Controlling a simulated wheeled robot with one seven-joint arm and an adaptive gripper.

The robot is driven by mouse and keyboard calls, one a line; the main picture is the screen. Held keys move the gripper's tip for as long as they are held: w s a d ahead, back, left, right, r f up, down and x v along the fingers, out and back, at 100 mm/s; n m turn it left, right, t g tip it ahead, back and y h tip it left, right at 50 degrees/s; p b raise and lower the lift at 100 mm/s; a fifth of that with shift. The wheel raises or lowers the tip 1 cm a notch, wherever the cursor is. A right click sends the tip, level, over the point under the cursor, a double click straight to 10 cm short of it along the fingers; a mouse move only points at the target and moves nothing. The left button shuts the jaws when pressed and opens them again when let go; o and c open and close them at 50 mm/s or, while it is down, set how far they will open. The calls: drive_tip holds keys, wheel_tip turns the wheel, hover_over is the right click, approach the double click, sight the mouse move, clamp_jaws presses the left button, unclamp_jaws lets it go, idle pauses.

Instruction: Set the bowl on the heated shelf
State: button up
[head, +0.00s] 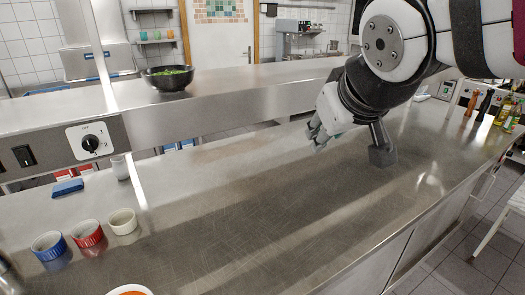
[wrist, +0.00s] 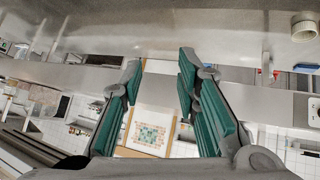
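A dark bowl (head: 168,82) with green food in it stands upright on the raised steel shelf (head: 235,85) in the head view. A second, white bowl (head: 130,291) with orange contents is cut off by the bottom edge, on the lower counter. My gripper (head: 316,134) is above the counter, right of the dark bowl and apart from both bowls. In the wrist view my gripper (wrist: 160,65) has its two green-padded fingers apart with nothing between them. Neither bowl can be made out in the wrist view.
Blue (head: 49,245), red (head: 89,236) and cream (head: 123,221) ramekins stand on the left of the counter, near a blue sponge-like block (head: 67,187). Bottles (head: 504,112) stand at the far right. A control knob (head: 90,143) is on the shelf's front. The counter's middle is clear.

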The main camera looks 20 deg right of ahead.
drive_tip(key=s+a+f+g+y, duration=0.1)
drive_tip(key=s+f, duration=0.2)
drive_tip(key=s, duration=0.3)
drive_tip(key=s+a+f+m+g, duration=0.1)
drive_tip(key=s+a+f+g, duration=0.1)
drive_tip(key=s, duration=0.3)
drive_tip(key=shift+s+f+y, duration=0.35)
drive_tip(key=shift+f+y, duration=0.05)
drive_tip(key=shift+f, duration=0.35)
idle(1.0)
